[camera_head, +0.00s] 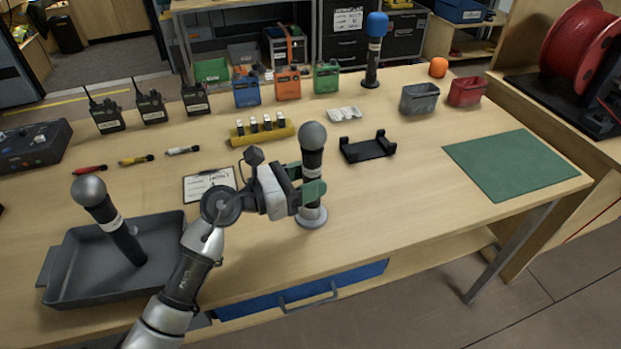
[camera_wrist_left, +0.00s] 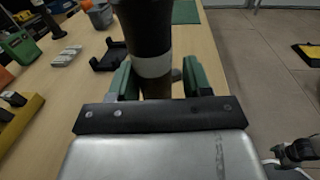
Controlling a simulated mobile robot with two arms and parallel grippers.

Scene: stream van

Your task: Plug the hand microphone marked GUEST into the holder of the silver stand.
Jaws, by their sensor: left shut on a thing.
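A dark hand microphone with a grey ball head (camera_head: 312,137) and a pale band stands upright over the round silver stand base (camera_head: 312,219) near the table's front. My left gripper (camera_head: 311,192) is shut around its lower body; the green finger pads also show on either side of the microphone body (camera_wrist_left: 150,35) in the left wrist view. The gripper hides the lower end, so I cannot tell whether it is seated in the holder. The band's lettering is unreadable. Another grey-headed microphone (camera_head: 121,235) leans in the dark tray (camera_head: 62,290). My right gripper is out of view.
A black cradle (camera_head: 368,147) lies behind and right of the stand. A yellow rack (camera_head: 240,138), a paper card (camera_head: 208,184) and a blue-headed microphone (camera_head: 375,50) are farther back or left. A green mat (camera_head: 512,163) lies right. The table between stand and mat is clear.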

